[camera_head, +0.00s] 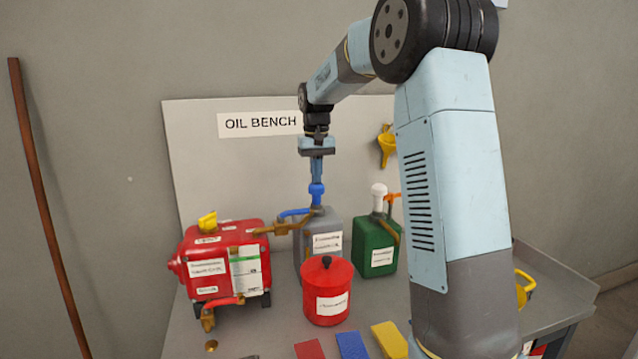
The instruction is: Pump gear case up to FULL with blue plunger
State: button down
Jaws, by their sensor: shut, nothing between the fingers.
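The blue plunger (316,190) stands upright on top of the grey jug (310,245). My gripper (317,176) is shut and points straight down directly above the plunger's knob; I cannot tell whether its tips touch the knob. The red gear case (200,243) stands at the left of the bench, with a yellow cap on top. A white and green panel (246,275) is on its front; its level marks are too small to read. A brass spout (275,229) runs from the jug's top toward the gear case.
A green jug (374,250) with a white plunger (378,195) stands right of the grey jug. A red lidded can (326,293) stands in front. Red, blue and yellow pieces lie at the bench's front (352,344). A yellow funnel (387,146) hangs on the back panel.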

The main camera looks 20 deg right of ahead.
jog(key=shift+f, duration=1.4)
jog(key=shift+r, duration=2.1)
jog(key=shift+f, duration=0.1)
